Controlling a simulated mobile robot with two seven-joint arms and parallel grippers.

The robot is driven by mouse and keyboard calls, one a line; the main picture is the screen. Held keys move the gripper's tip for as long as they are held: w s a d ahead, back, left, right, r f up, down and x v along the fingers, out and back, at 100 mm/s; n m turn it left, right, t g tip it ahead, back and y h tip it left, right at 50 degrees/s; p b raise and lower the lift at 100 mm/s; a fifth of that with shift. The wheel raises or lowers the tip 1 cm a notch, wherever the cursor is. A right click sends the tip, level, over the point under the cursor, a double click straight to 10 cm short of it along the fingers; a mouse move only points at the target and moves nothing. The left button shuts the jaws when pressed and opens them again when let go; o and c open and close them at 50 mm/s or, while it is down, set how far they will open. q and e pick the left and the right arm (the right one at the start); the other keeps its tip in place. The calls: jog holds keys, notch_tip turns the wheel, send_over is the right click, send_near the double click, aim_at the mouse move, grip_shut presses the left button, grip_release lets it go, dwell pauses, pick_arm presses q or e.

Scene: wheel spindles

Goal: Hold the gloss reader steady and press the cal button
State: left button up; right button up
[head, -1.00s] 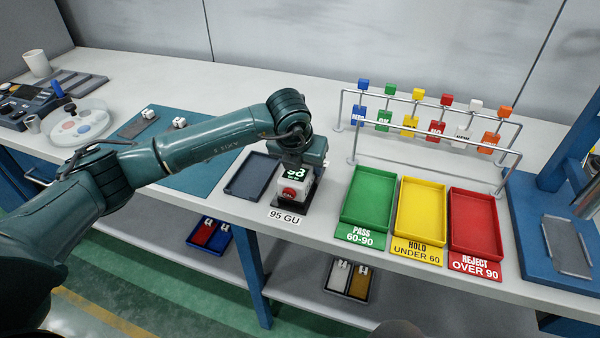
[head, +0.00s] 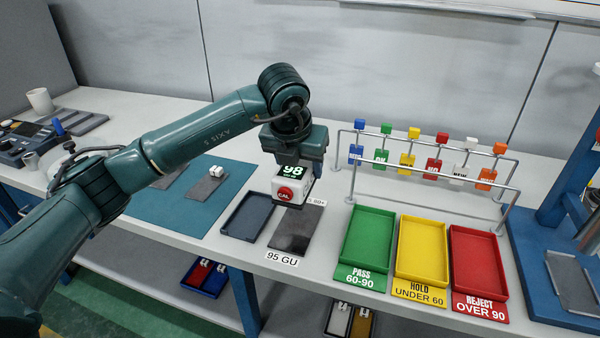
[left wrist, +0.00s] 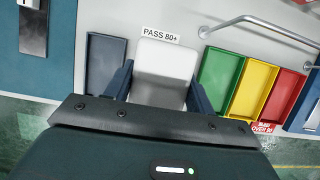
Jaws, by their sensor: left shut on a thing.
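The gloss reader (head: 292,184) is a small white box with a dark display reading 98 and a red CAL button (head: 289,195) on its front. My left gripper (head: 296,163) is shut on it from above and holds it over the far end of a dark grey plate (head: 292,236). In the left wrist view the white reader (left wrist: 165,75) sits between the two fingers. The plate lies by the 95 GU label (head: 282,259). The display and button face the head view. My right gripper is not in view.
An empty dark tray (head: 247,217) is left of the plate. Green (head: 347,236), yellow (head: 399,251) and red (head: 452,256) trays stand to the right. Behind them is a rail rack (head: 430,192) with hanging coloured tags. A teal mat (head: 180,213) with plates lies to the left.

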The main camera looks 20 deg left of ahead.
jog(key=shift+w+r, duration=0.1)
pick_arm(q)
jog(key=shift+f, duration=0.2)
notch_tip(320, 180, down, 4)
jog(key=shift+f+p, duration=0.25)
jog(key=shift+p, duration=0.5)
jog(key=shift+f, duration=0.45)
jog(key=shift+f+b, duration=0.3)
jog(key=shift+f, duration=0.05)
jog(key=shift+f+b, duration=0.3)
jog(key=shift+f, duration=0.3)
jog(key=shift+f+b, duration=0.4)
jog(key=shift+f, duration=0.4)
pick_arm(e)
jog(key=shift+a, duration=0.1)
